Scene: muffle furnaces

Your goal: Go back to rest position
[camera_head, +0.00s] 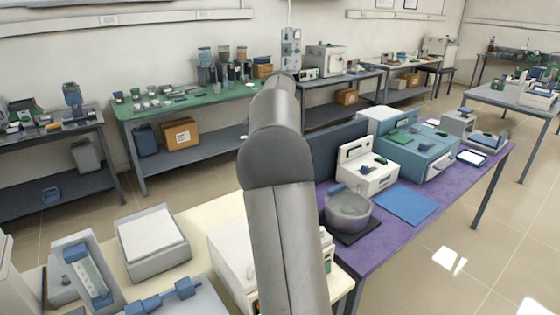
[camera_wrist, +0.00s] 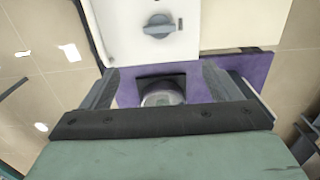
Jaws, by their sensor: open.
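My gripper (camera_wrist: 160,82) shows in the wrist view with its two fingers spread wide and nothing held between them. Beyond the gap is the purple table top (camera_wrist: 195,85) with a round grey bowl-like vessel (camera_wrist: 163,97), partly hidden by the gripper body. In the head view my arm rises through the middle of the picture, and my gripper cannot be made out there.
A white unit with a knob (camera_wrist: 158,27) is close ahead in the wrist view. In the head view, the purple table (camera_head: 372,252) carries a grey round vessel (camera_head: 348,212), a white instrument (camera_head: 368,172) and a blue furnace-like box (camera_head: 425,158). Open floor (camera_head: 480,235) lies right.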

